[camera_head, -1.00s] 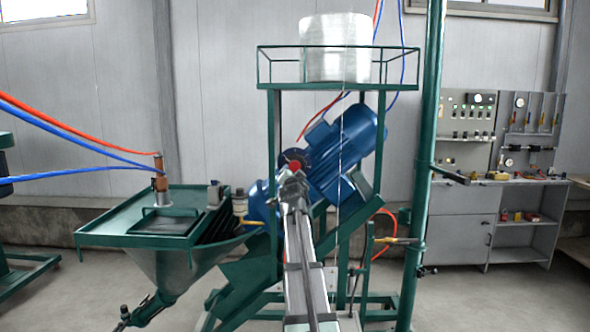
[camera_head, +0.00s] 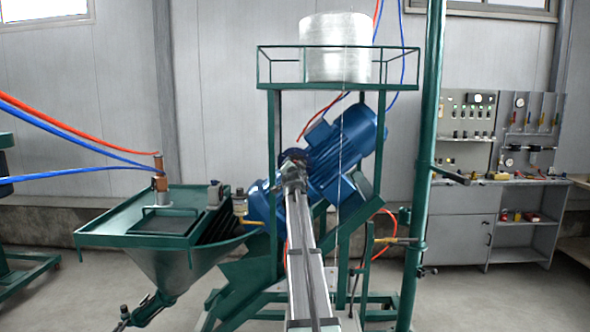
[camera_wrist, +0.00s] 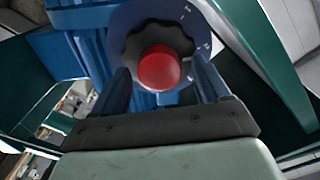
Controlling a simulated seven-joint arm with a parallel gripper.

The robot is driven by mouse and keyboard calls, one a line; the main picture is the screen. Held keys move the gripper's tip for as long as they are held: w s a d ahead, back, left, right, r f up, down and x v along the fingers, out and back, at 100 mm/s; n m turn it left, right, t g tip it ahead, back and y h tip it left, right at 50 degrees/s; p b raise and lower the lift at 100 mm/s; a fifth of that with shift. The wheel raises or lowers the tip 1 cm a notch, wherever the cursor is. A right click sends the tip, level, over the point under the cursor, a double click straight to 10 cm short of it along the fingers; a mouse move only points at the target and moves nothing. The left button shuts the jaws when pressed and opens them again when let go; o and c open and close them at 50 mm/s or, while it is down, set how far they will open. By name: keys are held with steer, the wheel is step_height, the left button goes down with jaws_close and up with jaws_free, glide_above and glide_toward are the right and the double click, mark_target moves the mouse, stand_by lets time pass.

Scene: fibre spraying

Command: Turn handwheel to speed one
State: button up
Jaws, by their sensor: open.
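The handwheel (camera_wrist: 133,47) is a dark, lobed knob with a round red centre cap (camera_wrist: 158,68), in the upper middle of the wrist view. Behind it is a dark blue round plate (camera_wrist: 197,18) with white tick marks on its right side. My gripper (camera_wrist: 163,74) is open, with one finger on each side of the handwheel's lower part. I cannot tell whether the fingers touch it. In the head view my gripper (camera_head: 294,166) is at the blue motor unit (camera_head: 345,150) and hides most of the handwheel.
A green frame carries a white fibre spool (camera_head: 335,48) on its top shelf. A green hopper (camera_head: 175,260) stands at the left. A thick green post (camera_head: 423,150) rises right of the machine. A grey control cabinet (camera_head: 460,240) is at the far right.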

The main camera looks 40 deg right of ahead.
steer(key=shift+w+d, duration=0.1)
steer(key=shift+d, duration=0.05)
steer(key=shift+c, duration=0.3)
steer(key=c, duration=1)
steer(key=shift+n, duration=5)
steer(key=o, duration=1.1)
steer(key=shift+c, duration=0.2)
